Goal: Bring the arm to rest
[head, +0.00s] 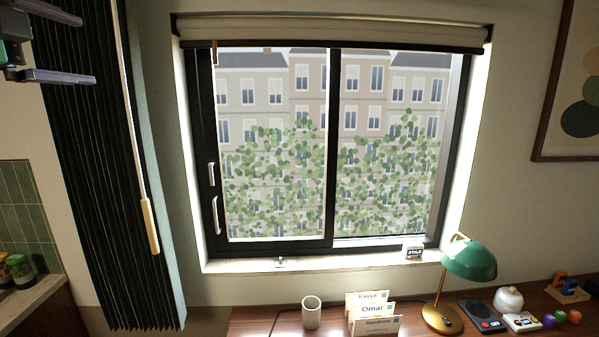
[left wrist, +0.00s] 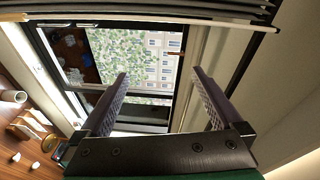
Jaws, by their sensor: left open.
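My left gripper (head: 92,49) is at the top left of the head view, in front of the upper part of the dark pleated curtain (head: 85,150). Its two fingers are apart, with nothing between them. In the left wrist view the same gripper (left wrist: 160,80) shows two spread, empty fingers with the window (left wrist: 135,60) beyond them. A pale wand with a wooden handle (head: 150,226) hangs beside the curtain, apart from the fingers. My right gripper is in neither view.
The window (head: 331,150) has its roller blind (head: 330,33) rolled up at the top. Below it, a wooden desk (head: 255,322) carries a cup (head: 311,312), name cards (head: 372,312) and a green lamp (head: 469,260). A counter (head: 30,303) with jars stands at lower left.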

